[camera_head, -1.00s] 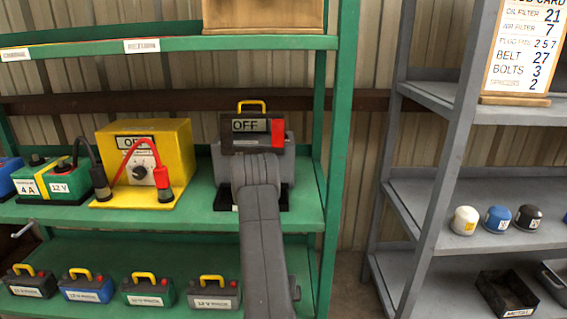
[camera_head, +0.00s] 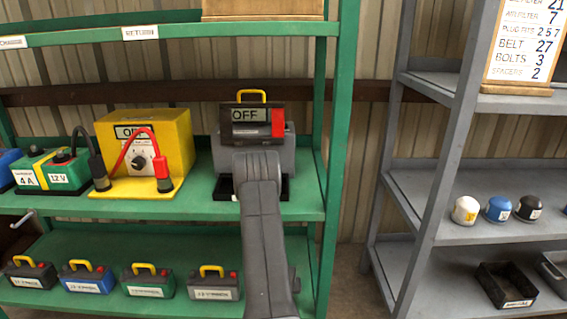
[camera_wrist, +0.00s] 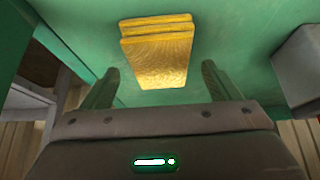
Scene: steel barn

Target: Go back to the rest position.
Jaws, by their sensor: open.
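My gripper (camera_wrist: 160,76) is open in the wrist view, its two dark fingers apart and nothing held between them. A yellow wood-grained block (camera_wrist: 158,60) shows beyond and between the fingers, against a green surface; I cannot tell how far away it is. In the head view my grey arm reaches up from the bottom centre and hides part of the shelf. Beyond its end is a dark box (camera_head: 246,128) with a yellow handle, an OFF display and a red patch. The fingers are hidden in the head view.
The green rack (camera_head: 335,150) holds a yellow charger-like box (camera_head: 175,130) with red and black clamps, and a green battery (camera_head: 55,172) left of it. Several handled batteries stand below. A grey rack (camera_head: 430,165) at right carries small caps and a dark tray (camera_head: 505,285).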

